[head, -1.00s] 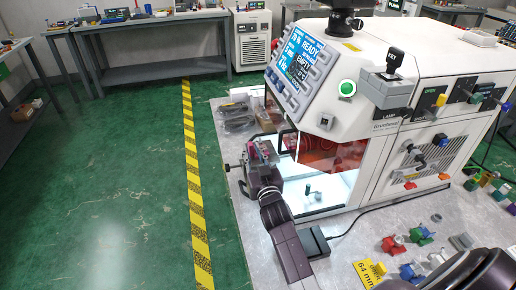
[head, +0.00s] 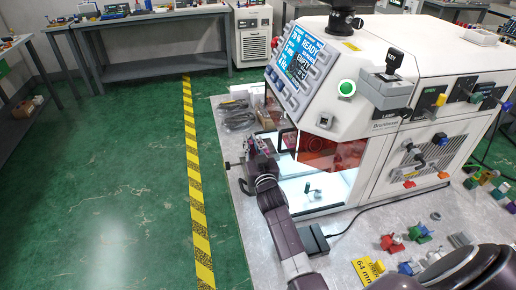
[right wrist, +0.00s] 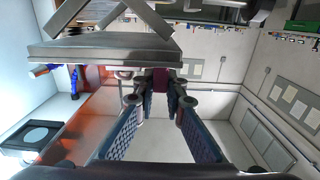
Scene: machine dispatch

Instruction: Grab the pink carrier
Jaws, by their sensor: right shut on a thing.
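The pink carrier (right wrist: 160,78) looks dark pink in the right wrist view, between the far ends of the fingers. My right gripper (right wrist: 160,100) is shut on it. In the head view my right gripper (head: 261,152) is at the front left corner of the white machine (head: 345,85), by its open lit chamber. The carrier is small there and mostly hidden by the gripper. My left gripper is not in view.
A small dark part (head: 308,189) is on the bright chamber floor. A black box (head: 313,240) with a cable lies right of my forearm.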

